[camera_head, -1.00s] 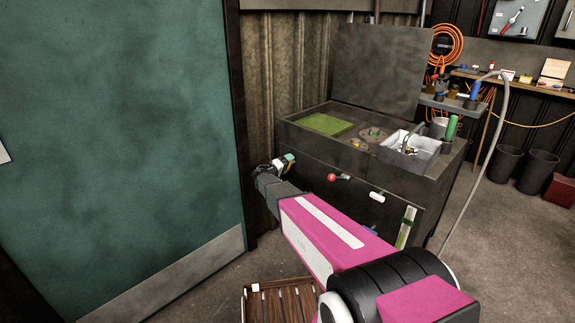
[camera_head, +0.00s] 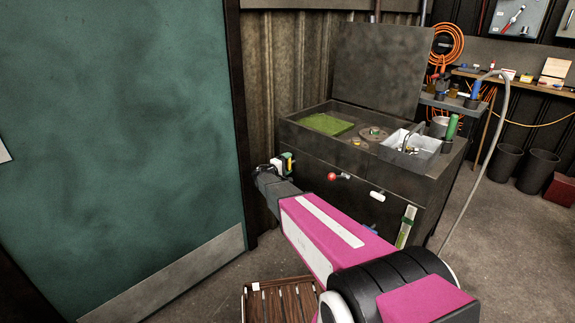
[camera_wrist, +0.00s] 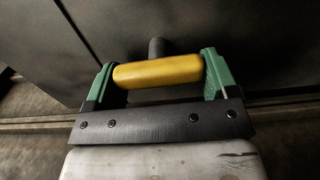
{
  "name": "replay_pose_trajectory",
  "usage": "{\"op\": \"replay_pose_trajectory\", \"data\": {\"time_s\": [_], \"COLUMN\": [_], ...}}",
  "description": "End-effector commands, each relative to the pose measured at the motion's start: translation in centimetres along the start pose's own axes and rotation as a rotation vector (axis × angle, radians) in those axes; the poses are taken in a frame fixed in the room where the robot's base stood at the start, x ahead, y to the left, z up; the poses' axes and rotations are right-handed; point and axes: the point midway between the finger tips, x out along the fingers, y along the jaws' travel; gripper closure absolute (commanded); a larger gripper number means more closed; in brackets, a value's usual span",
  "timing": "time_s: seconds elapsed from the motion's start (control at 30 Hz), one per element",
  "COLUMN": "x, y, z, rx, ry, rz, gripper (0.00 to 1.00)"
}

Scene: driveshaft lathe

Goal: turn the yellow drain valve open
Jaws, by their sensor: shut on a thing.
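The yellow drain valve handle (camera_wrist: 150,73) is a short rounded bar. It lies nearly level across the wrist view, with a dark stem (camera_wrist: 157,48) behind it, running toward a dark panel. My gripper (camera_wrist: 161,77) has its green fingers at the two ends of the bar and is shut on it. In the head view my gripper (camera_head: 284,162) is at the left end of the dark machine cabinet (camera_head: 350,185). A small bit of yellow (camera_head: 289,157) shows there beside the fingers. Most of the valve is hidden in that view.
A red knob (camera_head: 331,177) and a white handle (camera_head: 377,196) stick out of the cabinet front to the right of my gripper. A teal door (camera_head: 120,130) is at the left. A slatted wooden pallet (camera_head: 283,300) lies on the floor below my arm.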

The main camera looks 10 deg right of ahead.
Motion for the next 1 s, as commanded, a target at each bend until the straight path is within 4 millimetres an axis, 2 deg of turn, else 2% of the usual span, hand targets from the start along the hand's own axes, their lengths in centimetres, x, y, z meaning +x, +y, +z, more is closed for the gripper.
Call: {"op": "replay_pose_trajectory", "data": {"time_s": [0.17,0.2,0.27,0.5,0.63,1.0], "x": [-0.1,-0.1,-0.1,-0.1,-0.9,-7.5], "y": [-0.1,-0.1,-0.1,0.0,0.0,0.0], "z": [-0.1,-0.1,-0.1,0.0,0.0,0.1], "rx": [-0.004,-0.004,-0.003,-0.002,-0.001,-0.002], "ry": [0.002,0.002,0.002,0.001,0.002,0.003], "rz": [-0.001,-0.001,-0.001,0.000,0.000,-0.001], "gripper": [0.44,0.17,0.00,0.00,0.00,0.00]}}
